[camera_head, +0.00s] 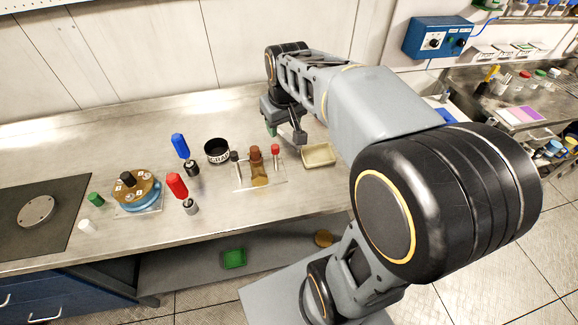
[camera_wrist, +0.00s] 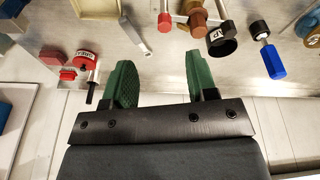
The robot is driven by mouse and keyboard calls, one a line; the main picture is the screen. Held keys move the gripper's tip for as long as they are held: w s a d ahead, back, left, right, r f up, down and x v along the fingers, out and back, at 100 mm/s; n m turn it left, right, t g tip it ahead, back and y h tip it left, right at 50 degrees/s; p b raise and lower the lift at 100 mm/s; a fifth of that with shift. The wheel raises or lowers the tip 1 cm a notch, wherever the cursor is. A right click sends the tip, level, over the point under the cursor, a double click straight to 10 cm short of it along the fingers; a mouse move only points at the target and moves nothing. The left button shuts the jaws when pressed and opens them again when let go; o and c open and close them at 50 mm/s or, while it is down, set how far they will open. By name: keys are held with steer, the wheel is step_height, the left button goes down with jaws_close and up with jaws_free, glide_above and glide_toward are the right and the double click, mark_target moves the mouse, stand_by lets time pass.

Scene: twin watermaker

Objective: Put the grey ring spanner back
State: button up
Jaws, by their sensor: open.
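My gripper (camera_head: 285,134) hangs over the back of the steel bench, right of the red-capped piece. In the wrist view its green-padded fingers (camera_wrist: 158,70) stand wide apart with nothing between them. I cannot make out the grey ring spanner for certain. A slim pale bar with a rounded end (camera_wrist: 139,38) lies beyond the fingers in the wrist view; I cannot tell whether it is the spanner. A shallow beige tray (camera_head: 319,163) sits on the bench right of my gripper.
A clear stand (camera_head: 244,182) holds brown and red-capped pieces (camera_head: 275,151). A black can (camera_head: 217,150), blue-handled (camera_head: 180,145) and red-handled tools (camera_head: 176,186) and a round blue-based device (camera_head: 137,190) are further left. A red labelled part (camera_wrist: 85,60) is near the left finger.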

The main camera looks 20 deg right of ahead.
steer(key=s+a+f+t, duration=0.1)
steer(key=s+a, duration=0.1)
steer(key=s, duration=0.4)
steer(key=s+a+f, duration=0.1)
steer(key=s+f, duration=0.1)
steer(key=s, duration=0.3)
steer(key=shift+s+a+m+t, duration=0.35)
steer(key=shift+m+t, duration=0.05)
steer(key=shift+d+f, duration=0.1)
